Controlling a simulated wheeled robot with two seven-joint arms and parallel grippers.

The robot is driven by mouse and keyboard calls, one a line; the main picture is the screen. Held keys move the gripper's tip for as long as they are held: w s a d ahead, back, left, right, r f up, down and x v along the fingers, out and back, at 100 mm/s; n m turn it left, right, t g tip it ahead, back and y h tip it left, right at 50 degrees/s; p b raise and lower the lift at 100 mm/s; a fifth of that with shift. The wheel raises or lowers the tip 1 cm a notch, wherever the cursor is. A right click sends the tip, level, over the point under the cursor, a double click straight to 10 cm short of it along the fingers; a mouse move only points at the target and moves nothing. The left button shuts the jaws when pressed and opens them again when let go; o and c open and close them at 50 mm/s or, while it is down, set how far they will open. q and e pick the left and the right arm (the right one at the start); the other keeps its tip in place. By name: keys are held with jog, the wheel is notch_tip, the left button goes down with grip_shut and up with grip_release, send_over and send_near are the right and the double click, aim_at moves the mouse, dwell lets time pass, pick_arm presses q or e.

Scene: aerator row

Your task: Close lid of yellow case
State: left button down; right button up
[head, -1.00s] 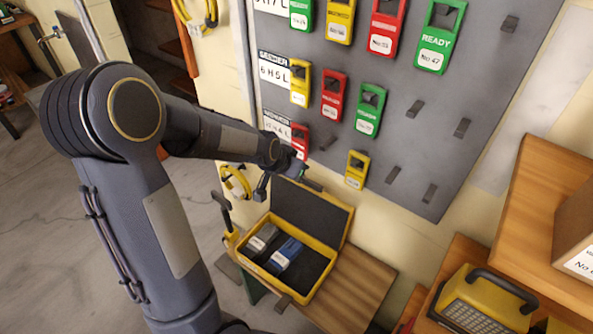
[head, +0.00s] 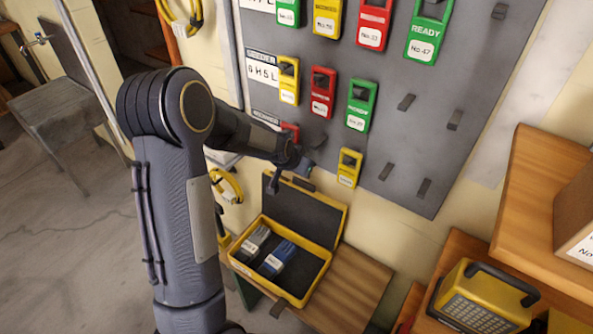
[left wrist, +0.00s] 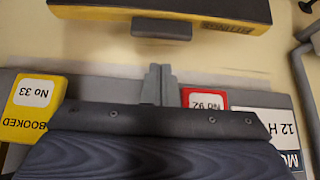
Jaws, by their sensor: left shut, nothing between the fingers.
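The yellow case (head: 318,296) stands open on a small wooden bench, with two blocks, one grey (head: 255,243) and one blue (head: 278,258), in its dark inside. Its lid (head: 302,212) is raised and leans back towards the wall. The lid's yellow edge (left wrist: 100,13) with a grey latch or handle (left wrist: 160,29) shows at the top of the left wrist view. My left gripper (head: 306,168) is shut and empty, just above the lid's top edge. Its fingers (left wrist: 158,72) appear apart from the lid. My right gripper is not in view.
A grey wall board (head: 425,130) with coloured tags and bare pegs rises behind the case. A yellow tag (head: 348,168) hangs close to my left gripper. Wooden shelves with a yellow lamp-like unit (head: 482,300) stand at right. Open floor lies at left.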

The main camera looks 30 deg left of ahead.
aim_at(304, 181)
pick_arm(q)
jog(key=shift+w+f, duration=0.4)
jog(key=b+x, duration=0.2)
jog(key=x, duration=0.1)
jog(key=shift+f, duration=0.2)
jog(key=shift+s+d+f+b, duration=0.1)
jog(key=shift+f+b, duration=0.75)
jog(key=shift+b, duration=0.25)
jog(key=shift+s, duration=0.1)
jog(key=shift+s+a+f+b, duration=0.15)
jog(key=shift+s+b, duration=0.15)
jog(key=shift+s, duration=0.55)
jog(key=shift+s+a+f+b, duration=0.1)
jog(key=shift+s+b, duration=0.15)
jog(key=shift+s, duration=0.65)
jog(key=shift+s+f+b, duration=0.15)
jog(key=shift+s+b, duration=0.15)
jog(key=shift+s, duration=0.55)
jog(key=s+p+v, duration=0.1)
jog(key=p+v, duration=0.3)
jog(key=v, duration=0.5)
jog(key=shift+a, duration=0.15)
jog(key=shift+s+f, duration=0.1)
